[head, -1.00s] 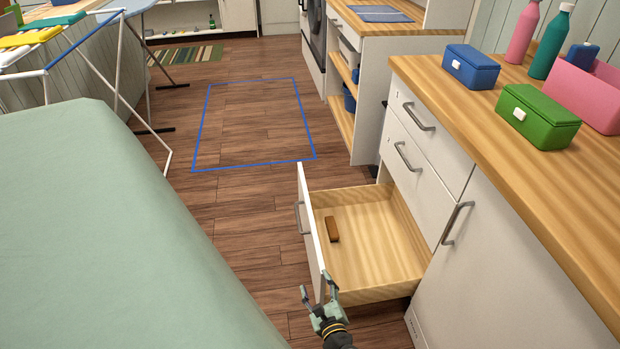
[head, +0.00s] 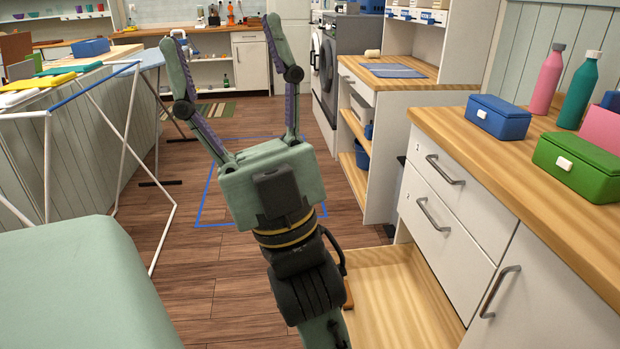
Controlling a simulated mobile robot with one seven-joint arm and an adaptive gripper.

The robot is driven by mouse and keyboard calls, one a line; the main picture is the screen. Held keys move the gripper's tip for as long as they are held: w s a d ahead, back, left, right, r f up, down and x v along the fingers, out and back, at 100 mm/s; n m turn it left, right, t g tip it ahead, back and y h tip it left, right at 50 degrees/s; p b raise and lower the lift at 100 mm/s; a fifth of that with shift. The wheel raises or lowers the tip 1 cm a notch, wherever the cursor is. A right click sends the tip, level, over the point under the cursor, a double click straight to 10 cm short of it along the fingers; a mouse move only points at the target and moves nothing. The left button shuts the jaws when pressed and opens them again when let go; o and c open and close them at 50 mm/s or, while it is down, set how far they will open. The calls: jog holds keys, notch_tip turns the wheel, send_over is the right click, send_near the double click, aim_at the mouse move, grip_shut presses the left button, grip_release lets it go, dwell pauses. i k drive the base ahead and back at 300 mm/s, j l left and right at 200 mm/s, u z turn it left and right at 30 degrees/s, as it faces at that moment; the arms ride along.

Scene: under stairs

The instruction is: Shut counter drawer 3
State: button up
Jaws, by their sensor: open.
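The counter's bottom drawer (head: 405,300) stands pulled out at the lower middle of the head view. Its wooden inside shows, but its front panel is hidden behind my arm. A brown block (head: 348,293) in it is mostly covered by my arm. The two drawers above it, the upper one (head: 432,187) and the one below (head: 440,226), are shut. My gripper (head: 227,58) is raised in front of the camera, fingers spread wide and pointing up in the picture. It is open and empty, with no contact with the drawer visible.
The wooden counter top (head: 470,155) holds a blue box (head: 497,117), a green box (head: 577,165) and bottles. A green-covered surface (head: 75,290) fills the lower left, beside a white drying rack (head: 130,100). Wooden floor (head: 190,260) lies between.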

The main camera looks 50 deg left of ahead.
aim_at(377, 294)
jog(key=i+j, duration=0.1)
jog(key=j, duration=0.25)
jog(key=i+j+u, duration=0.15)
jog(key=j, duration=0.2)
jog(key=i+j, duration=0.1)
jog(key=j, duration=0.25)
jog(key=j+u, duration=0.25)
jog(key=j, duration=0.75)
jog(key=j+z, duration=0.1)
jog(key=j, duration=0.65)
jog(key=k+j+z, duration=0.1)
jog(key=k+j, duration=0.2)
jog(key=j, duration=0.15)
jog(key=k+j, duration=0.3)
jog(key=j, duration=0.15)
jog(key=k+j+z, duration=0.15)
jog(key=i+l, duration=0.1)
jog(key=l, duration=0.15)
jog(key=i+l, duration=0.1)
jog(key=l, duration=0.15)
